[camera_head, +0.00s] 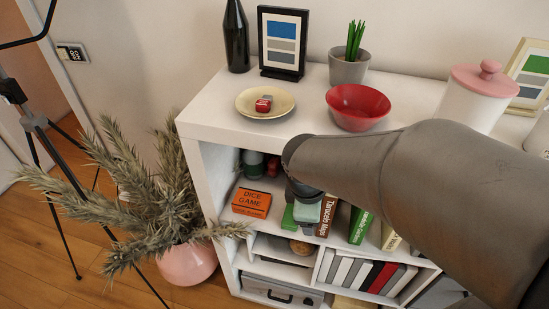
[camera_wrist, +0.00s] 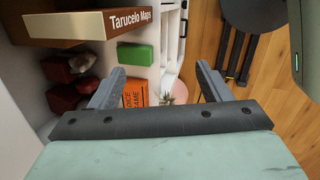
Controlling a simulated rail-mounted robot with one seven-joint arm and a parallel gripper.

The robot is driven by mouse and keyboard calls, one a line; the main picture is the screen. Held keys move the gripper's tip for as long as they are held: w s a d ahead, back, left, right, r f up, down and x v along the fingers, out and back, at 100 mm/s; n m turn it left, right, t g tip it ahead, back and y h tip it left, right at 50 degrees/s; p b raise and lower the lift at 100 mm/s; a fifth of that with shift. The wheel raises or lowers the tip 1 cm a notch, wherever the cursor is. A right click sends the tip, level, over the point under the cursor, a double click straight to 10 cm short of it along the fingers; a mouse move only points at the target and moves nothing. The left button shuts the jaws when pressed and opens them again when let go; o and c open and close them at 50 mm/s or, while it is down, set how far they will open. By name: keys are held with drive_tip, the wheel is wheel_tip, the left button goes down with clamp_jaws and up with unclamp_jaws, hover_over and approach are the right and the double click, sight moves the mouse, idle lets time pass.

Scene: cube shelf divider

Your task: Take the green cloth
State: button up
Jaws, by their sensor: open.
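A small green thing (camera_head: 288,218), which looks like the folded green cloth, lies on the upper inside shelf in the head view. My gripper partly hides it there. It also shows in the wrist view (camera_wrist: 137,54) as a flat green block, beyond my fingers and apart from them. My gripper (camera_wrist: 160,74) is open, with nothing between its fingertips. In the head view my gripper (camera_head: 307,227) is at the front of the shelf, just right of the green thing.
An orange Dice Game box (camera_head: 252,202) lies left of the green thing. A Tarucelo Maps book (camera_head: 327,215) stands to its right, beside a green book (camera_head: 361,225). Dark red objects (camera_wrist: 70,95) sit deeper inside. The white shelf top (camera_head: 215,113) lies above.

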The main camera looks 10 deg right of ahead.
drive_tip(key=w+f+n+b, duration=0.3)
drive_tip(key=w+f+n, duration=0.1)
drive_tip(key=f, duration=0.3)
drive_tip(key=w+f+n+t+b, duration=0.1)
drive_tip(key=w+f+n+b, duration=0.2)
drive_tip(key=w+f+n, duration=0.2)
drive_tip(key=w+f+n+b, duration=0.2)
drive_tip(key=w+f+n, duration=0.3)
drive_tip(key=f+n, duration=0.3)
drive_tip(key=shift+w+d+f+t+b, duration=0.1)
drive_tip(key=shift+f+t+b, duration=0.3)
drive_tip(key=shift+f, duration=0.25)
drive_tip(key=shift+f, duration=0.15)
drive_tip(key=c, duration=1.1)
